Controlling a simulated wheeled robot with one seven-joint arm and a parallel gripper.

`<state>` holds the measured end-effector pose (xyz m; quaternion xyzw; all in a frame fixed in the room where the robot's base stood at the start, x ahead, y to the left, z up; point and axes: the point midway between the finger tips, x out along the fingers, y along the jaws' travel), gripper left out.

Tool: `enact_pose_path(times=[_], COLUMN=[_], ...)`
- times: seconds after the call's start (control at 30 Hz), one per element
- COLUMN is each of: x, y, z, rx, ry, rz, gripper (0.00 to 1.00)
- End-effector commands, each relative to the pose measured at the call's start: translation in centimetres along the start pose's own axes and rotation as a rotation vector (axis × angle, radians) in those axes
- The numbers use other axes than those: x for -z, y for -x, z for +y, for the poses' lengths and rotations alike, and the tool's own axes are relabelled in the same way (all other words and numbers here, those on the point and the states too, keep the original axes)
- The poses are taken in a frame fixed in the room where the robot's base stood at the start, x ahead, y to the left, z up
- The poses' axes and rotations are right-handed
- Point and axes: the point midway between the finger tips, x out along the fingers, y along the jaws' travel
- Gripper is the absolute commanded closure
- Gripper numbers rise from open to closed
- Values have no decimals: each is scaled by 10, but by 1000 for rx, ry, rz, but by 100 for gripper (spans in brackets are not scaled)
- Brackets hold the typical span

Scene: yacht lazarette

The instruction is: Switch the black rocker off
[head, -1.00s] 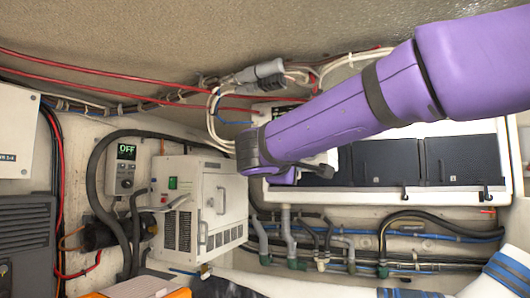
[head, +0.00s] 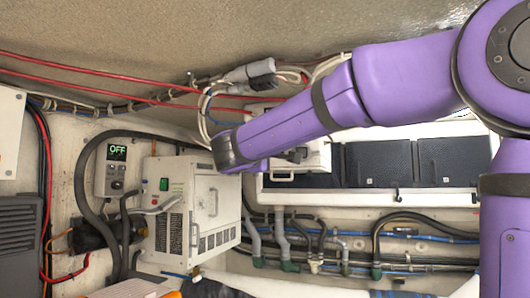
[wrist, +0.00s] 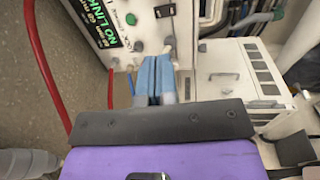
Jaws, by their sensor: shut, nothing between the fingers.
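In the wrist view, my gripper (wrist: 156,62) has its blue-grey fingers together, with their tips in front of a white panel. A small black part (wrist: 165,10) sits on that panel near the top edge; it looks like the black rocker, but its setting cannot be read. A green button (wrist: 130,18) is to its left. Beside that, a dark display (wrist: 95,18) shows green text with "NO LINK". In the head view, my arm's end hides the fingers and whatever is in front of them. A wall display (head: 117,152) there reads "OFF".
A white vented box (head: 185,212) with a green switch (head: 164,184) and a handle stands below my arm's end. Black hoses (head: 82,180) run around the wall unit. Dark-fronted lockers (head: 380,162) are to the right. A red cable (wrist: 45,75) curves along the wrist view's left side.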

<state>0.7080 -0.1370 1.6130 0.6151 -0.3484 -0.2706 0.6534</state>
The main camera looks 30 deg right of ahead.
Motion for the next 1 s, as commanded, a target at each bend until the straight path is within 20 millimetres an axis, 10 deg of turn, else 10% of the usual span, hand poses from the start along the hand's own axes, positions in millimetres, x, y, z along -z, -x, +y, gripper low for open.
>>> enact_pose_path(times=[0.5,1.0], x=[0,0], y=[-92,-110], z=[-1,0], rx=[1,1], ry=[1,0], rz=[-2,0], gripper=[100,100])
